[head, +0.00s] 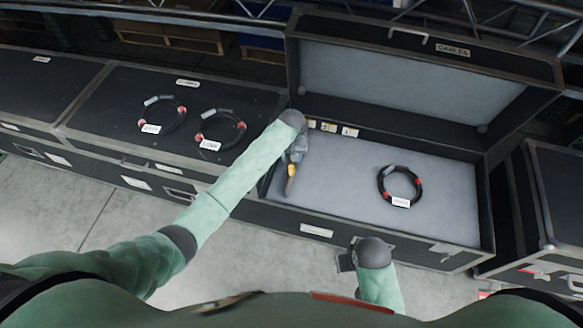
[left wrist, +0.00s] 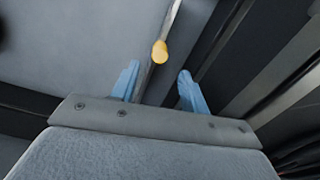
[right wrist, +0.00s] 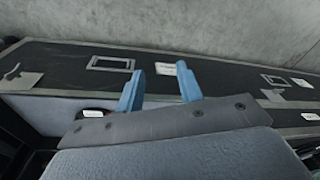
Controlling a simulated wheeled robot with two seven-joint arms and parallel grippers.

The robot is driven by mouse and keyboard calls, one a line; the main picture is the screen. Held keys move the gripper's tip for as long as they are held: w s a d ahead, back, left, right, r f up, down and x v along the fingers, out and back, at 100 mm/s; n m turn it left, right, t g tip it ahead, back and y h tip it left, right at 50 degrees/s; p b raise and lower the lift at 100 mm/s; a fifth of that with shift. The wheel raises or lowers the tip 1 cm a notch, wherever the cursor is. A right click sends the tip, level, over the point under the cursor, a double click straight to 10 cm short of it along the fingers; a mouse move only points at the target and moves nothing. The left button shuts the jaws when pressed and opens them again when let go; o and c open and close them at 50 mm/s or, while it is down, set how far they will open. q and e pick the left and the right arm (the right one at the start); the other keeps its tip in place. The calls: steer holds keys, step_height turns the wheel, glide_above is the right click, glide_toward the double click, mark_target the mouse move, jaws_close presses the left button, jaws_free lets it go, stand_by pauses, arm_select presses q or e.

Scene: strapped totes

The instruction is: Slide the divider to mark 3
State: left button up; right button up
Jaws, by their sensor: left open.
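The divider (left wrist: 172,18) is a thin pale strip with a yellow knob (left wrist: 159,52), near the dark left side wall of the open case (head: 490,205). The yellow knob also shows in the head view (head: 291,170). My left gripper (left wrist: 158,82) is open, its blue fingers on either side of the divider's line, with the knob just beyond the fingertips. In the head view my left arm hides part of the divider. Small pale labels (head: 328,127) sit along the case's back edge; their numbers are too small to read. My right gripper (right wrist: 160,82) is open and empty, by the case's front.
A coiled black cable with red bands (head: 383,174) lies on the grey case floor at the right. Two similar coils (head: 143,118) (head: 202,132) lie on the closed case at left. The open lid (head: 400,75) stands behind. The floor's middle is clear.

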mark_target(292, 168)
arm_select(q)
steer(key=shift+n, duration=0.3)
steer(key=shift+f, duration=0.35)
steer(key=shift+f+p, duration=0.5)
steer(key=shift+f, duration=3.05)
arm_select(e)
steer(key=f, duration=0.4)
steer(key=shift+w+f, duration=0.15)
steer(key=shift+w, duration=0.1)
arm_select(q)
jaws_close()
